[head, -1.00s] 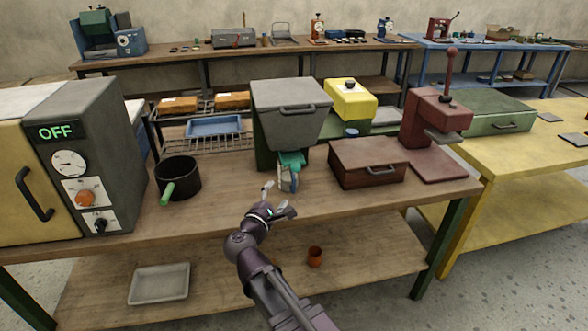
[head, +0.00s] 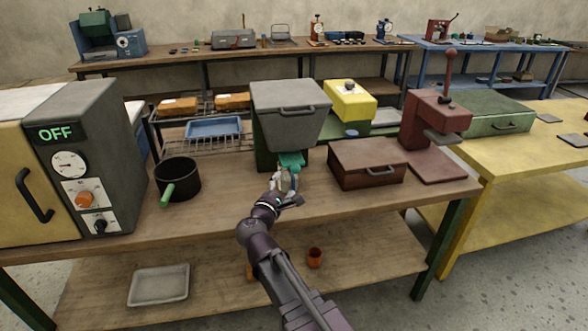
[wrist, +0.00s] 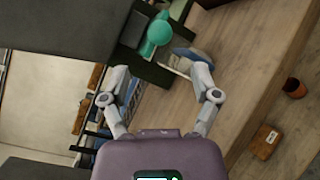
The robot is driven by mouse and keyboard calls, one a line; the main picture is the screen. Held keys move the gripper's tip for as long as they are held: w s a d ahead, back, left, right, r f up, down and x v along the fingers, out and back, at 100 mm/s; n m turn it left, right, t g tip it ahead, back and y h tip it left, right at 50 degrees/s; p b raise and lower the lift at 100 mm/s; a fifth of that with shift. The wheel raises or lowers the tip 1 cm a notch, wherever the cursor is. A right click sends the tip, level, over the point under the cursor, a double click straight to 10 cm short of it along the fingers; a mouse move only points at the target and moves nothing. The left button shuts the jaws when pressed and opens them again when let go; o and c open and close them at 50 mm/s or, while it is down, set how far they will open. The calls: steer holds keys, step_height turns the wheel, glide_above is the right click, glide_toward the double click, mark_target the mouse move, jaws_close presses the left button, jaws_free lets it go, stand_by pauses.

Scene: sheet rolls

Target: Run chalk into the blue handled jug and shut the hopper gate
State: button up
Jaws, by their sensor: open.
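The grey hopper (head: 290,112) stands on the wooden bench, with a teal gate piece (head: 291,160) at its lower outlet. The gate's rounded teal knob (wrist: 159,32) shows in the wrist view. A blue-grey vessel, apparently the jug (wrist: 190,55), sits under the outlet. In the head view my gripper mostly hides it. My gripper (head: 285,184) is open in front of the jug, just below the gate. In the wrist view its two fingers (wrist: 161,82) are spread, and the jug is close to the right fingertip. I cannot tell whether they touch. Any chalk is out of sight.
A dark pot (head: 178,178) with a green handle stands left. A brown lidded box (head: 366,165) and a red press (head: 437,130) stand right of the hopper. An orange cup (head: 314,257) and a pale tray (head: 158,285) are on the lower shelf. The front bench strip is clear.

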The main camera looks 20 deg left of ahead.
mark_target(293, 171)
steer(key=w, duration=0.8)
steer(key=shift+w+d, duration=0.2)
steer(key=shift+w, duration=0.15)
